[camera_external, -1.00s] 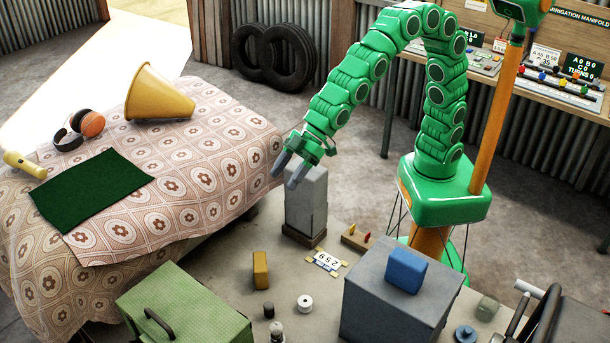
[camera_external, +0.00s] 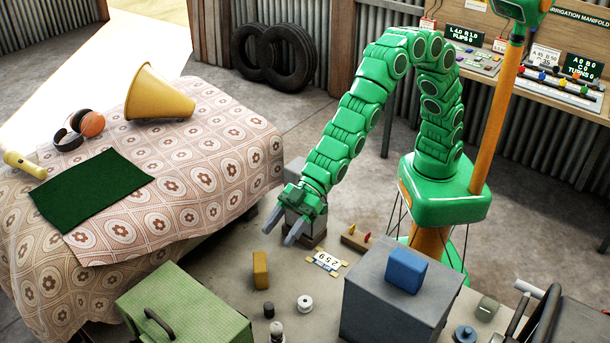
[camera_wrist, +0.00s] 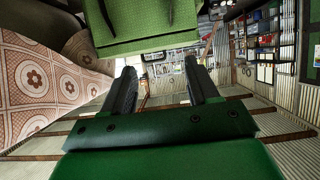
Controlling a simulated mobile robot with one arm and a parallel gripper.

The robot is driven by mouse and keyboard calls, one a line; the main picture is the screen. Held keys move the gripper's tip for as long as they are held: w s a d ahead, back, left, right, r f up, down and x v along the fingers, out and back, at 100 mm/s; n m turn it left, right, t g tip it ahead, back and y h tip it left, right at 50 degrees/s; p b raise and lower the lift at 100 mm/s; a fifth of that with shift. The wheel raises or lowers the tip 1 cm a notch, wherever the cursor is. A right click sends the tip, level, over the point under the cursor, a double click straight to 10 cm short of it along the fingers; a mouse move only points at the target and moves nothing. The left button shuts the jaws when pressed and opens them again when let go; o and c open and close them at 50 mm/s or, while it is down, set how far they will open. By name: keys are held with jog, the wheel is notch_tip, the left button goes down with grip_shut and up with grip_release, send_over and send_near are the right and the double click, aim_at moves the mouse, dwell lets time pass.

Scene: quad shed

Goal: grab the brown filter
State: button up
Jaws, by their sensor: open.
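The brown filter looks to be the small ochre-brown block (camera_external: 261,270) standing upright on the low grey surface, left of the number plate; no label on it can be read. My gripper (camera_external: 279,237) is open and empty, up and slightly right of the block in the picture, and apart from it. Its two grey fingers point down and left. In the wrist view the spread fingers (camera_wrist: 161,82) have nothing between them, and I cannot make out the brown block there.
A green toolbox (camera_external: 190,312) stands front left of the block, with a white spool (camera_external: 305,303) to the right. A grey box (camera_external: 375,312) carries a blue block (camera_external: 408,270). A grey pillar (camera_external: 297,176) is partly hidden behind my gripper. The patterned bed (camera_external: 215,160) borders the left.

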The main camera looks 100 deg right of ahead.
send_near(270, 304)
jog(key=x, duration=0.2)
jog(key=shift+w+a+f, duration=0.1)
jog(key=shift+w+a, duration=0.1)
jog(key=shift+w, duration=0.15)
jog(key=shift+x, duration=3.95)
jog(key=shift+s, duration=0.1)
jog(key=c, duration=1)
